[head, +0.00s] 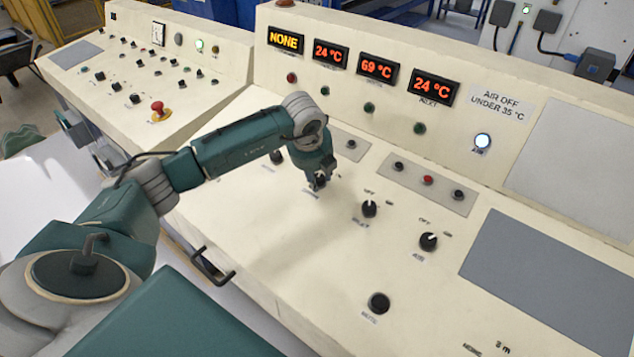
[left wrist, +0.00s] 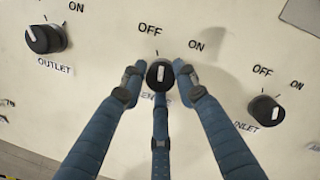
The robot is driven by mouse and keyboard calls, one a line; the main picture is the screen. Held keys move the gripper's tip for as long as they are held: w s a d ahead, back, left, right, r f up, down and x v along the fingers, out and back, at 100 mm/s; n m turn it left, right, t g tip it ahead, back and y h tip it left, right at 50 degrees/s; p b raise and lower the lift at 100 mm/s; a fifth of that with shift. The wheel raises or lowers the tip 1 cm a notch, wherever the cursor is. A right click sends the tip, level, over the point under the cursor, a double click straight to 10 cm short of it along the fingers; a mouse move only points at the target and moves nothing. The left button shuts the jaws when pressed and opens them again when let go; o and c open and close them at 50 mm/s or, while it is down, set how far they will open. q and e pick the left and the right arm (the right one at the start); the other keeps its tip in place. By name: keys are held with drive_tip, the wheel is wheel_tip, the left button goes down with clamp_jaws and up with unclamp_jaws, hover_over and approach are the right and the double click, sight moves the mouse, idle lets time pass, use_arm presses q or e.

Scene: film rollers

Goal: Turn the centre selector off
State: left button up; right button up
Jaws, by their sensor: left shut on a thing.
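The centre selector (left wrist: 160,74) is a round black knob with a white pointer mark, in the middle of the left wrist view. Its mark stands nearly upright, towards the printed OFF; ON is printed to its upper right. My left gripper (left wrist: 160,82) is shut on the knob, with fingers at its left, right and below. In the head view my left gripper (head: 318,182) reaches down onto the sloped panel and largely hides the knob. The label below the knob is partly covered by a finger. My right gripper is not in view.
The outlet selector (left wrist: 43,38) and inlet selector (left wrist: 265,111) flank the centre one. Another black knob (head: 428,241) and a black button (head: 379,303) sit further right. Displays above read NONE (head: 286,40), 24, 69 and 24 °C. A white lamp (head: 482,141) is lit.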

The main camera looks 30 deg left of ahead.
use_arm(q)
drive_tip(key=n, duration=0.1)
drive_tip(key=n+b, duration=0.1)
drive_tip(key=shift+w+r+n, duration=0.2)
drive_tip(key=shift+w+n, duration=0.05)
drive_tip(key=shift+n, duration=0.15)
drive_tip(key=shift+r+n+b, duration=0.1)
drive_tip(key=shift+n+b, duration=0.4)
drive_tip(key=shift+n, duration=0.1)
drive_tip(key=shift+a+r, duration=0.1)
drive_tip(key=o, duration=1.1)
drive_tip(key=shift+f+g, duration=0.2)
drive_tip(key=shift+g, duration=0.1)
drive_tip(key=v, duration=1.2)
drive_tip(key=shift+s, duration=0.1)
